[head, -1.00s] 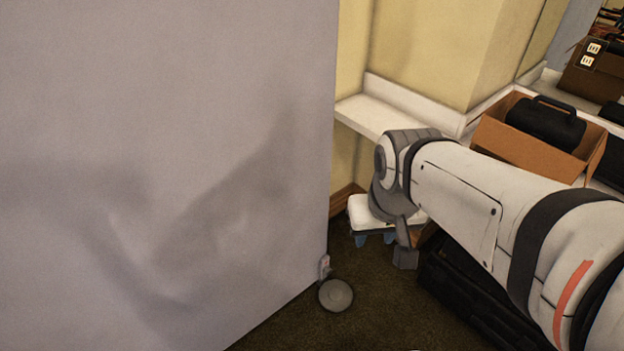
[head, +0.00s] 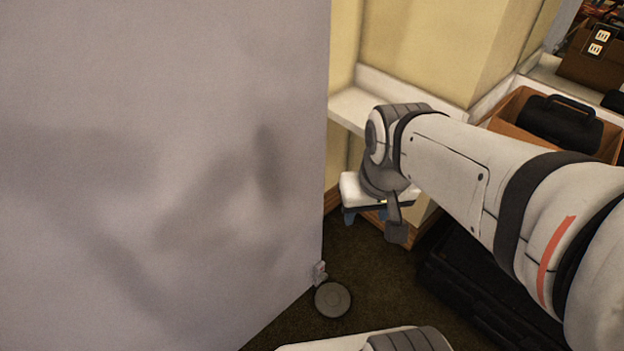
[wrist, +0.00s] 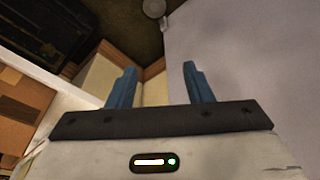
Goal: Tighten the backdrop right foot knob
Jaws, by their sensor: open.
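The grey backdrop (head: 160,120) fills the left of the head view. At its lower right corner is a small pale fitting (head: 319,273), beside a round grey disc (head: 332,299) on the floor. I cannot tell which of these is the foot knob. The disc also shows at the top edge of the wrist view (wrist: 154,8). My gripper (head: 366,216) has a white body and blue fingers, partly behind my own arm in the head view. It is open and empty, above and to the right of the disc and apart from it. The wrist view shows its fingers (wrist: 160,68) spread.
A cardboard box (head: 508,118) holding a black case (head: 560,122) stands at the right. A black case (head: 480,285) lies low behind my arm. A white ledge (head: 352,108) runs along the yellow wall (head: 425,50). Dark carpet (head: 385,300) around the disc is clear.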

